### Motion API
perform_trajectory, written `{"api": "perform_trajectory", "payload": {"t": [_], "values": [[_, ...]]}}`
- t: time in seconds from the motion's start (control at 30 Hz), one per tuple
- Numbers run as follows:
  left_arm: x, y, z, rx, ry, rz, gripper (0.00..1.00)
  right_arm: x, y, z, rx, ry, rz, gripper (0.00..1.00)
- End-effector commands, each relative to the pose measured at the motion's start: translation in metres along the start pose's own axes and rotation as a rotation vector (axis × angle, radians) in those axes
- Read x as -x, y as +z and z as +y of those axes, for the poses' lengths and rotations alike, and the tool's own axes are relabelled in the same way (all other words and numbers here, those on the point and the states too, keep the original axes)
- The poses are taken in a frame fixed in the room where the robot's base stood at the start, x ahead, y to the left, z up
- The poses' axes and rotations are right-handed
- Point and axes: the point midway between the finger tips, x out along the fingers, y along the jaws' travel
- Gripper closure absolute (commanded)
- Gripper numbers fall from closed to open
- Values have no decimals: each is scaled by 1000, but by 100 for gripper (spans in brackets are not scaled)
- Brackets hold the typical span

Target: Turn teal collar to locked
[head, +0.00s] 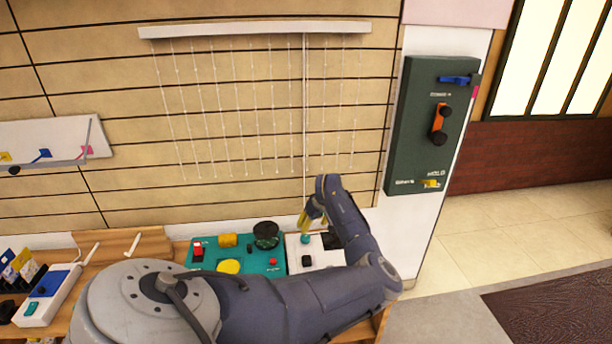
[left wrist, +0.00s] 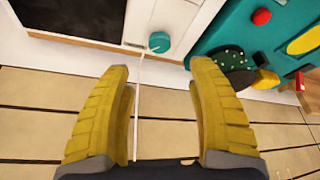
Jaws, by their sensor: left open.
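The teal collar (head: 305,239) is a small round knob on a white panel (head: 322,258) at the back of the bench. In the left wrist view the collar (left wrist: 159,42) sits near the panel's edge, with small unreadable marks beside it. My left gripper (head: 311,219) reaches down just above the collar in the head view. Its yellow fingers are open and empty. In the left wrist view the collar lies just beyond the gap between the fingertips (left wrist: 161,68), apart from both. My right gripper is not in view.
A teal board (head: 262,258) with red and yellow controls and a dark round dial (head: 266,234) stands beside the white panel. A thin pale cord (head: 304,120) hangs behind my gripper. A dark green wall panel (head: 412,140) with levers is to the right.

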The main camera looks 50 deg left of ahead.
Motion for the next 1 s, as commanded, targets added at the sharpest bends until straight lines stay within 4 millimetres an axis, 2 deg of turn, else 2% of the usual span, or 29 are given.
{"api": "perform_trajectory", "payload": {"t": [0.3,0.5,0.73,1.0], "values": [[-60,0,-1,-2,-2,0,41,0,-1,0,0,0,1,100],[-89,0,-1,-1,-1,0,41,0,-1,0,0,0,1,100],[-108,0,1,-1,1,0,41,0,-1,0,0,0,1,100],[-117,0,0,-1,1,1,41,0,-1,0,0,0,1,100]]}}
